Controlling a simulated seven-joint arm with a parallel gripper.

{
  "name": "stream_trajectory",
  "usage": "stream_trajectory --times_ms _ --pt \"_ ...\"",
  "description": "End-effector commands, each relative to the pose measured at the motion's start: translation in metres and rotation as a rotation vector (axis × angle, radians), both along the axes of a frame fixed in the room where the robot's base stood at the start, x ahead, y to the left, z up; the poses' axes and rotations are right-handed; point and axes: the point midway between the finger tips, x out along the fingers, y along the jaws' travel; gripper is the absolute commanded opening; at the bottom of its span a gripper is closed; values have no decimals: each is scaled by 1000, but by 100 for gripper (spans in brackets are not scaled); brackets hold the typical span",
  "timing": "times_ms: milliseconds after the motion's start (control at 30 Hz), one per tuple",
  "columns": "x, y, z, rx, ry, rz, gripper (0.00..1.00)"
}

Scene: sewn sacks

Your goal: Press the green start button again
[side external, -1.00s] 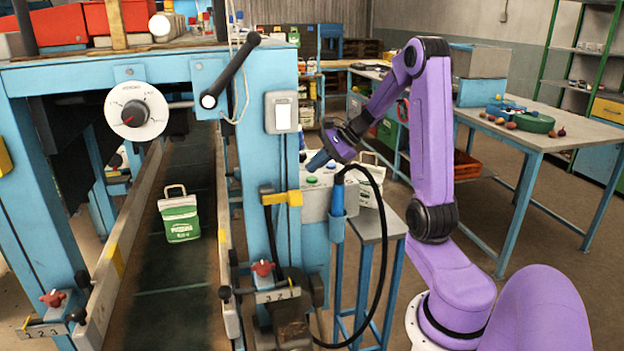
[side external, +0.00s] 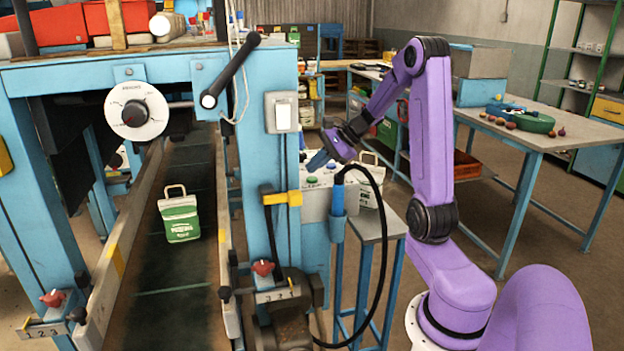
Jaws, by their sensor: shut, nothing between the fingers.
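The green start button (side external: 313,180) sits on top of a grey control box (side external: 316,204) beside the machine's blue post. A blue button (side external: 332,167) shows farther back on the same box. My gripper (side external: 318,161) is shut and empty, pointing down and left just above the box. Its tip looks a little above and behind the green button; I cannot tell any contact from this view. A green and white sack (side external: 179,216) stands on the dark conveyor belt.
A black hose (side external: 384,250) loops beside the control box. Another white sack (side external: 368,180) stands on a small side table (side external: 374,228). A blue-framed machine with a white dial (side external: 136,111) and a black lever (side external: 231,71) fills the left. A workbench (side external: 545,138) stands at the right.

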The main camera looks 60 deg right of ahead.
Motion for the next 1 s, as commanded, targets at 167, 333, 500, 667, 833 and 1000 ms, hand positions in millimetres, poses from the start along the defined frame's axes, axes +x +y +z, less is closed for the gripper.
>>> stream_trajectory --times_ms 167,333,500,667,833,1000 --pt "0 0 0 0 0 0 0" --pt "0 0 0 0 0 0 0" --pt "0 0 -2 1 1 0 0" --pt "0 0 -7 1 1 0 0" --pt "0 0 -9 1 0 -1 0" --pt "0 0 -9 0 0 0 0"
